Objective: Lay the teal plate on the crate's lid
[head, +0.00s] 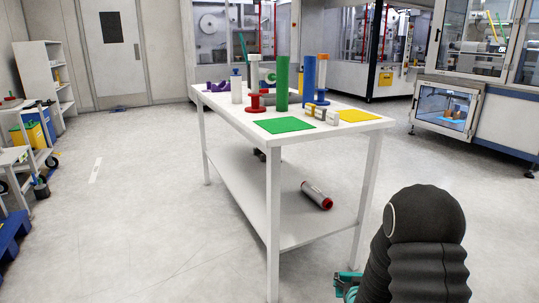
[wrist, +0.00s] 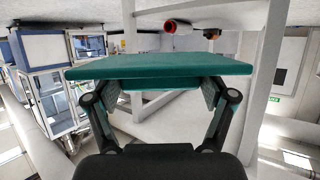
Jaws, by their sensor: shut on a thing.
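The teal plate (wrist: 160,66) fills the middle of the wrist view, a flat slab seen nearly edge-on with a narrower teal block under it. My gripper (wrist: 160,90) is shut on this narrower part, with one finger at each side. The plate is clear of any surface that I can see in the wrist view. In the head view my dark arm hides most of the gripper; only a small teal bit shows at its left, too little to tell what it is. I cannot make out a lidded crate in either view.
A white table (head: 225,105) stands ahead with a green mat (head: 284,125), a yellow mat (head: 360,115), and several cylinders and spools. A grey roll with red ends (head: 316,195) lies on its lower shelf. Open floor (head: 130,220) is at left; a blue pallet (head: 10,235) is at the left edge.

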